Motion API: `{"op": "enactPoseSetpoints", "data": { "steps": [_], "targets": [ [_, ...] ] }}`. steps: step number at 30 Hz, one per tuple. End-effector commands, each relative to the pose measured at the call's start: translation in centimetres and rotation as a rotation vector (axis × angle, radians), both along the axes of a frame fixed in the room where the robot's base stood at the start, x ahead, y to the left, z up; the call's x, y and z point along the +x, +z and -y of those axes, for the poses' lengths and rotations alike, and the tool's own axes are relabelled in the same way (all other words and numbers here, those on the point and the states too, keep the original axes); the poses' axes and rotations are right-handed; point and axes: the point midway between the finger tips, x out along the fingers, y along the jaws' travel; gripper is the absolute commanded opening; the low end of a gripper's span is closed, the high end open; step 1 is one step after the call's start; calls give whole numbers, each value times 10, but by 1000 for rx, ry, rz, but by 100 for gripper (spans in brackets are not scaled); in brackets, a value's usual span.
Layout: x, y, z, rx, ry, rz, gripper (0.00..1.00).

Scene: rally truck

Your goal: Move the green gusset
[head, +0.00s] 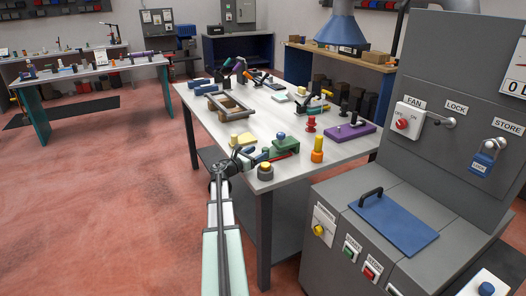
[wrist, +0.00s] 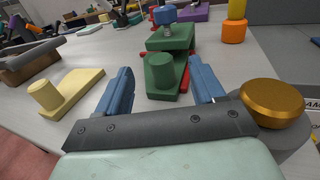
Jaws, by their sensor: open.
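A green piece with an upright round post (wrist: 160,74) on a flat base lies on the table between my gripper's fingers in the wrist view; it appears to be the green gusset. Its post shows small in the head view (head: 265,152). My gripper (wrist: 163,90) is open, its two blue fingers (head: 254,157) on either side of the piece with visible gaps. I cannot tell whether either finger touches it. Just behind stands a green block (wrist: 170,38) with a blue knob on top, also in the head view (head: 286,143).
A yellow piece (wrist: 72,90) with a post lies left of my gripper. An orange and yellow stack (head: 317,154) stands to the right, and a gold-topped grey cylinder (wrist: 272,98) is close by. Red parts (wrist: 188,57) lie around the green block. A wooden frame (head: 230,106) lies farther back.

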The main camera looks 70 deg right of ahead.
Motion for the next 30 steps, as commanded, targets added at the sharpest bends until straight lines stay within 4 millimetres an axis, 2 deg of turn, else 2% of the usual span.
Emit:
{"op": "enactPoseSetpoints", "data": {
  "steps": [1, 3, 12, 18, 30],
  "targets": [
    [4, 0, -12, 0, 1, 0, 68],
    [11, 0, -25, 0, 2, 0, 68],
    [30, 0, -62, 0, 0, 0, 68],
    [35, 0, -71, 0, -1, 0, 68],
    [36, 0, -72, 0, -2, 0, 68]
  ]
}}
